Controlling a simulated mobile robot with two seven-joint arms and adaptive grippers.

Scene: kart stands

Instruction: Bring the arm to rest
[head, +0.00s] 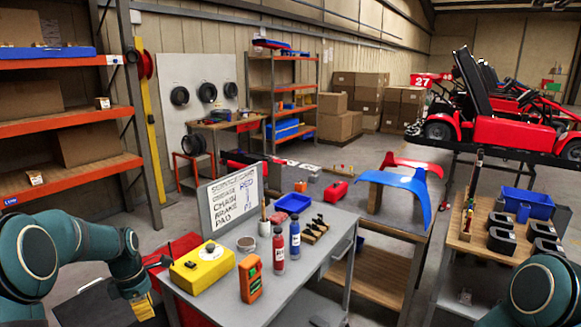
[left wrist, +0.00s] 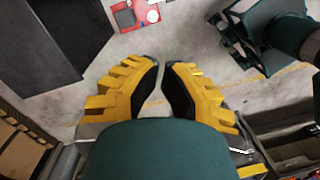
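My left arm comes in at the lower left of the head view. Its yellow-and-black gripper (head: 143,306) hangs low, left of the grey workbench (head: 318,238). In the left wrist view the two yellow fingers of my left gripper (left wrist: 161,64) have their tips close together. Only a narrow strip of bare floor shows between them, and they hold nothing. My right arm shows only as a teal link at the lower right of the head view; its gripper is out of view.
The workbench carries a yellow box (head: 202,268), an orange meter (head: 250,278), a red bottle (head: 278,250), a blue bottle (head: 295,238), a blue tray (head: 293,203) and a whiteboard sign (head: 233,198). A wooden-topped cart (head: 480,238) stands at right. Bare floor lies below the left gripper.

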